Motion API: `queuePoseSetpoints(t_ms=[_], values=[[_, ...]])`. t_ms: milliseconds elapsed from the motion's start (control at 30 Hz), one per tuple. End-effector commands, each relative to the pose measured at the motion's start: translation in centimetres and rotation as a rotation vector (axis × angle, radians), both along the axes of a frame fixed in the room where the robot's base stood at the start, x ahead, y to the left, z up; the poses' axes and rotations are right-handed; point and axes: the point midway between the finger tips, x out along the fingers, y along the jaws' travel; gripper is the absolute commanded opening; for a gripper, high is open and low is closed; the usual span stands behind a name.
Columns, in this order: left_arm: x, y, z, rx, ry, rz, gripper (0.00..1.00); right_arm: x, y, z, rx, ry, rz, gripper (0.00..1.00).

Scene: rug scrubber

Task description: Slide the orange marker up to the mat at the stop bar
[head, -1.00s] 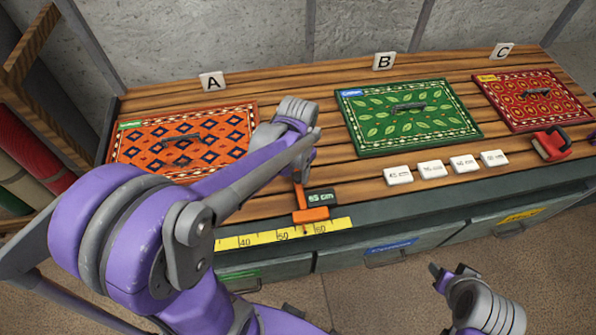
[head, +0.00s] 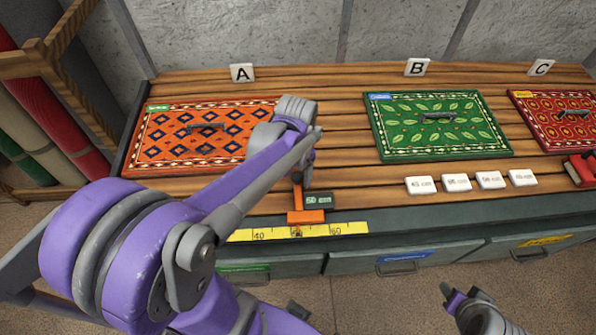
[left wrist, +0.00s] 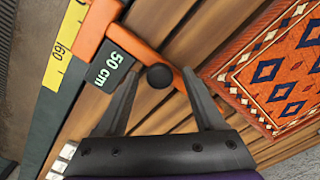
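The orange marker (head: 306,217) sits on the yellow ruler (head: 350,228) along the bench's front edge, near the 50 mark. Its small display (head: 319,199) reads 50 cm, clearer in the left wrist view (left wrist: 111,69). An orange patterned mat (head: 190,140) lies behind and left of it, under card A. A dark bar (head: 128,150) runs along the bench's left end, beside this mat. My left gripper (head: 303,178) is over the marker's arm; in the left wrist view its fingers stand apart either side of a black knob (left wrist: 160,76), with gaps showing. My right gripper (head: 456,300) is low, partly cut off.
A green mat (head: 470,137) and a red mat (head: 572,132) lie further right under cards B and C. Several white tiles (head: 421,185) and a red object (head: 583,168) lie before them. Rolled rugs (head: 55,105) stand at the left. The ruler left of the marker looks clear.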

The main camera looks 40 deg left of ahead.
Motion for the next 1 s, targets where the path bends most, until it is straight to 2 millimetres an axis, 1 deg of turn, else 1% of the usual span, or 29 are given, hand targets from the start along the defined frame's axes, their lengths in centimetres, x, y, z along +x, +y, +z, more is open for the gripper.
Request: queuePoseSetpoints(t_ms=[267,367,467,700,800,900,1000], values=[[0.0,0.0,0.1,0.0,0.0,0.0,0.71,0.0,0.0,0.0,0.0,0.0,0.0,0.5],[0.0,0.0,0.7,0.0,-0.001,0.0,0.71,0.1,0.0,0.1,0.0,-0.001,0.0,0.5],[0.0,0.0,2.1,0.0,-0.001,0.001,0.71,0.2,0.0,0.4,0.0,-0.004,0.0,0.5],[0.0,0.0,7.0,0.0,-0.002,0.001,0.71,0.5,0.0,1.1,0.0,-0.01,0.0,0.5],[0.0,0.0,8.7,0.0,-0.001,0.001,0.71,0.6,0.0,1.3,0.0,-0.012,0.0,0.5],[0.0,0.0,9.9,0.0,-0.001,0.001,0.71,0.6,0.0,1.3,0.0,-0.012,0.0,0.5],[0.0,0.0,10.6,0.0,-0.001,0.001,0.71,0.7,0.0,1.4,0.0,-0.013,0.0,0.5]])
